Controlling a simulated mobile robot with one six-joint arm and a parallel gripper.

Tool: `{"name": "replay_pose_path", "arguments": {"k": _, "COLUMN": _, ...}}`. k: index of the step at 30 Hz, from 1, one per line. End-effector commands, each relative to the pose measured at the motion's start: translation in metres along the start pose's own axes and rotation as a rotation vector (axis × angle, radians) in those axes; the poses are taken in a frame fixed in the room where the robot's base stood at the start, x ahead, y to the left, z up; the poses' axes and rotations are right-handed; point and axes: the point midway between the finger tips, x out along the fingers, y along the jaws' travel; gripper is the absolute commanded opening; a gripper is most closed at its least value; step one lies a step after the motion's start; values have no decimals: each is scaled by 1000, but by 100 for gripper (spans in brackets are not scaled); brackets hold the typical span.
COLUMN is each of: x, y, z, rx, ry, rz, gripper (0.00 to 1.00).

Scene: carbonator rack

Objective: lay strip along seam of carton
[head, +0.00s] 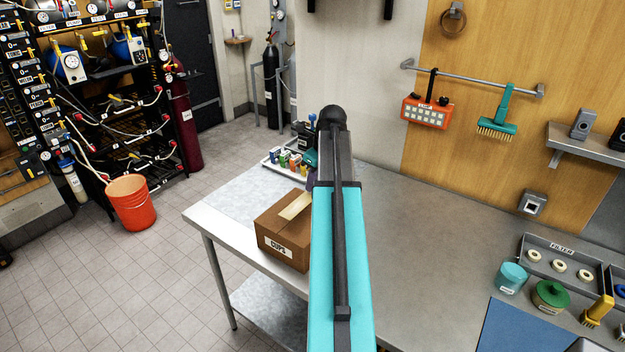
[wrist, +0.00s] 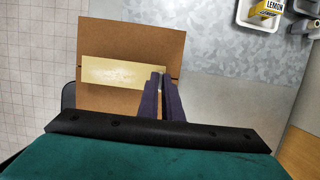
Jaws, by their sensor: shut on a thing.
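The brown carton (head: 283,238), labelled CUPS, stands on the metal table near its left edge. Its top (wrist: 130,35) fills the upper left of the wrist view. A pale yellow strip (wrist: 115,72) spans most of that top, over the line of the seam, which shows as a short dark line past the strip's right end. The strip also shows in the head view (head: 295,206). My gripper (wrist: 160,80) is shut on the strip's right end with its dark purple fingers. I cannot tell whether the strip touches the carton. My arm hides part of the carton in the head view.
A white tray (head: 270,160) with several small coloured boxes stands behind the carton; a LEMON box (wrist: 268,7) shows in it. The metal table (head: 415,240) is clear to the right. Farther right are a FILTER tray (head: 548,242) and jars. An orange bucket (head: 132,205) stands on the floor.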

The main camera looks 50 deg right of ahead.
Motion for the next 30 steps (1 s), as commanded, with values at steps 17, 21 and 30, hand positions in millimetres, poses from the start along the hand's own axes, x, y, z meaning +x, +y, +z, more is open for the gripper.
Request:
{"name": "replay_pose_path", "arguments": {"k": 17, "x": 10, "y": 0, "z": -3, "rx": 0, "ry": 0, "rz": 0, "gripper": 0}}
{"name": "replay_pose_path", "arguments": {"k": 21, "x": 10, "y": 0, "z": -3, "rx": 0, "ry": 0, "rz": 0, "gripper": 0}}
{"name": "replay_pose_path", "arguments": {"k": 30, "x": 10, "y": 0, "z": -3, "rx": 0, "ry": 0, "rz": 0, "gripper": 0}}
